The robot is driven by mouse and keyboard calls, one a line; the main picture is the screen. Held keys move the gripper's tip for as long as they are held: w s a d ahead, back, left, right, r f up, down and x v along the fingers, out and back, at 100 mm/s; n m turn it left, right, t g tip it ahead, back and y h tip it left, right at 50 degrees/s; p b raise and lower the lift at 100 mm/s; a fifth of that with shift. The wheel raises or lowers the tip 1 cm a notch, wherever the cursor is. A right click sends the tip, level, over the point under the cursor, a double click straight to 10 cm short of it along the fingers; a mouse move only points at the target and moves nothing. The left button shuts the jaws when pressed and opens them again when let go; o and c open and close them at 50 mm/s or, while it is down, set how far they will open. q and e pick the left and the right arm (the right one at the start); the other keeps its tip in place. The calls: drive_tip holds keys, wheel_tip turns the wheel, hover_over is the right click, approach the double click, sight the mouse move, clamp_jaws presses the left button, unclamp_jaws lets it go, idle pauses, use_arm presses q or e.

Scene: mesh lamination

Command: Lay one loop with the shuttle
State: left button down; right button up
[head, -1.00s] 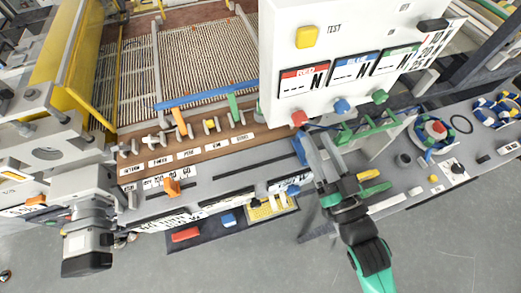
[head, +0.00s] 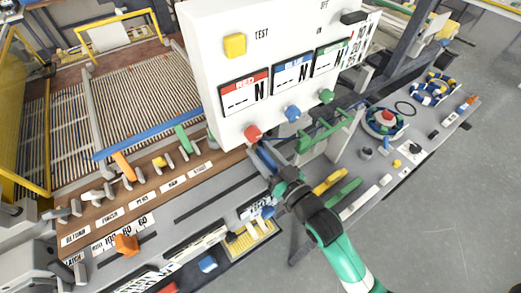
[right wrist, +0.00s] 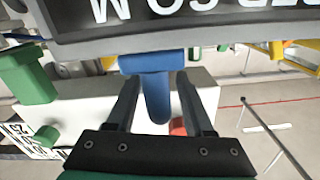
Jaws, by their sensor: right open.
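My right gripper (head: 264,160) is at the lower edge of the white control panel, near its red knob, in the head view. In the right wrist view my right gripper (right wrist: 158,88) is open, with one finger on each side of a blue T-shaped handle (right wrist: 152,62). The handle's stem reaches between the fingers; I cannot tell whether they touch it. I cannot pick out the shuttle with certainty. A long blue bar (head: 150,133) lies across the striped mesh strands (head: 140,95) in the head view. My left gripper is not in view.
The white panel (head: 205,60) with red, blue and green knobs stands over the bench. Orange, yellow and green levers line the wooden strip (head: 120,205). A round coil (head: 385,122) and tools sit on the grey bench at right. Open floor (head: 450,220) lies at lower right.

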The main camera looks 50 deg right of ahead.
drive_tip(key=shift+w+d, duration=0.1)
drive_tip(key=shift+w, duration=0.4)
clamp_jaws()
drive_tip(key=shift+r, duration=0.1)
idle(1.0)
